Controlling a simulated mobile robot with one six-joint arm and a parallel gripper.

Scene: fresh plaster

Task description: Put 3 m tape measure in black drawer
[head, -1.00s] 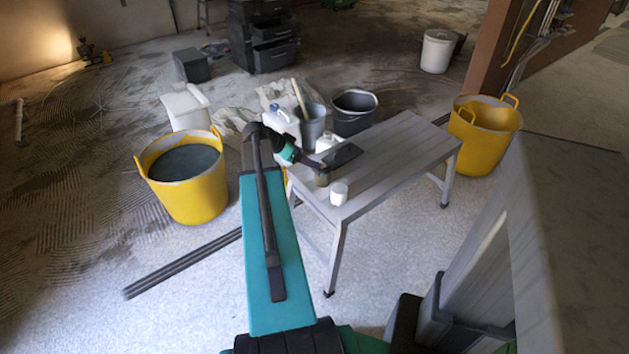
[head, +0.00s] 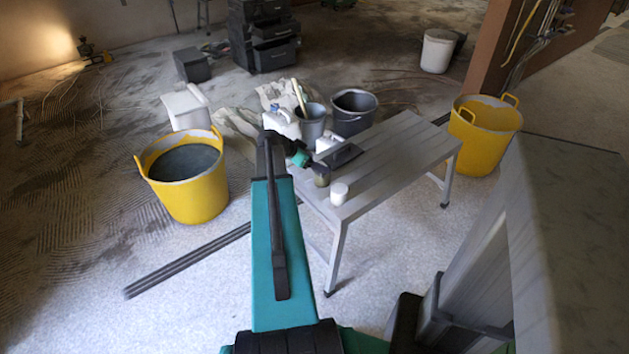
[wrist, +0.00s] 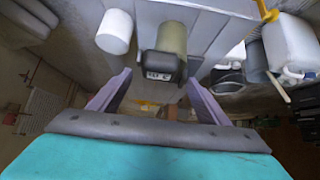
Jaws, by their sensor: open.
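A small dark block with a white marking on its face (wrist: 160,66), apparently the tape measure, sits near the table's edge. An olive, rounded thing (wrist: 172,38) lies directly behind it; I cannot tell whether they touch. In the head view the olive thing (head: 322,180) shows, but the dark block cannot be made out. My gripper (wrist: 158,82) is open. Its two purple fingers stand left and right of the dark block, which is at or just beyond the fingertips, not gripped. The black drawer unit (head: 240,42) stands on the floor at the back, with a drawer (head: 276,52) pulled out.
The grey slatted table (head: 400,150) bears a white cup (head: 339,193) beside the olive thing, and a dark flat tool (head: 346,155). Buckets and a white jug (head: 281,122) stand behind. A yellow tub (head: 190,185) is left of my arm, another (head: 487,130) at right.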

